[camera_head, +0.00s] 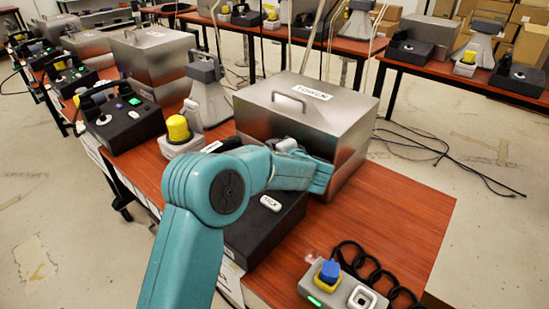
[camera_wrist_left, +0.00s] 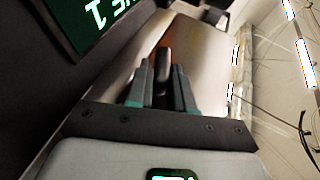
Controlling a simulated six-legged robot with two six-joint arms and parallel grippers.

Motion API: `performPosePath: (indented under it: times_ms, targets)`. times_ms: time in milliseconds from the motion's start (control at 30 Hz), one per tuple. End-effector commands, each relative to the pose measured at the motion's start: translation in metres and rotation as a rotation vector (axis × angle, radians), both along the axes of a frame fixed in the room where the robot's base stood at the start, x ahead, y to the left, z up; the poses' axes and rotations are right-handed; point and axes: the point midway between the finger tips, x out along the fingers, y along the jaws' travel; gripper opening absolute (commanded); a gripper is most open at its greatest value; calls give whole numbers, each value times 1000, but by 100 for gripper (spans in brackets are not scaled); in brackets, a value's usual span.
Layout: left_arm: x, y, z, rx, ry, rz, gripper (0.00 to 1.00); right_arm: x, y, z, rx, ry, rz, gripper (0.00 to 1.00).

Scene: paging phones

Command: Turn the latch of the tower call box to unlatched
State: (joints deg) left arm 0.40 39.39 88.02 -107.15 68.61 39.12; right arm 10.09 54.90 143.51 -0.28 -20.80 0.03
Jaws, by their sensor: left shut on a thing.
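The tower call box (camera_head: 345,125) is a brushed metal box with a lid handle and a "TOWER" label, on the red-brown table. My left arm reaches across to its front side, where the left gripper's fingertips are hidden in the head view. In the left wrist view, the left gripper (camera_wrist_left: 162,76) has its two dark fingers on either side of a dark bar, the latch (camera_wrist_left: 163,60), and is shut on it. The bar runs roughly in line with the fingers in that picture. Its latched or unlatched setting cannot be told. My right gripper is not in view.
A black unit (camera_head: 255,236) lies under my left arm. A grey button box (camera_head: 343,293) with a blue-topped knob and coiled black cord stands at the near edge. A yellow-domed unit (camera_head: 180,130) and a black phone (camera_head: 124,122) stand left. The table's right side is clear.

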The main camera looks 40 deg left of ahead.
Motion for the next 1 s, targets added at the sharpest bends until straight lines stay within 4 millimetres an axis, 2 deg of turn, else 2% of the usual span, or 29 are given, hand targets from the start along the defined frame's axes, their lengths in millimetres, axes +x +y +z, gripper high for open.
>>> performPosePath:
  times_ms: [233, 267, 300, 333, 700, 867, 1000]
  targets:
    - [0, -1, 0, 0, 2, 0, 0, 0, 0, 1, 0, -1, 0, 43]
    - [0, -1, 0, 0, 2, 0, 25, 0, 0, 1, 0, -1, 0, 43]
    - [0, -1, 0, 0, 2, 0, 38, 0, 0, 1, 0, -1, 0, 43]
    - [0, -1, 0, 0, 2, 0, 43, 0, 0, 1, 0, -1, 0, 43]
    - [-2, -6, 2, 0, 1, -1, 43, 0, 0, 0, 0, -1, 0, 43]
    - [-15, -31, 11, -1, 0, -4, 43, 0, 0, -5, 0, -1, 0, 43]
    - [-32, -63, 22, 0, -2, -7, 43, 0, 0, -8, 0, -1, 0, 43]
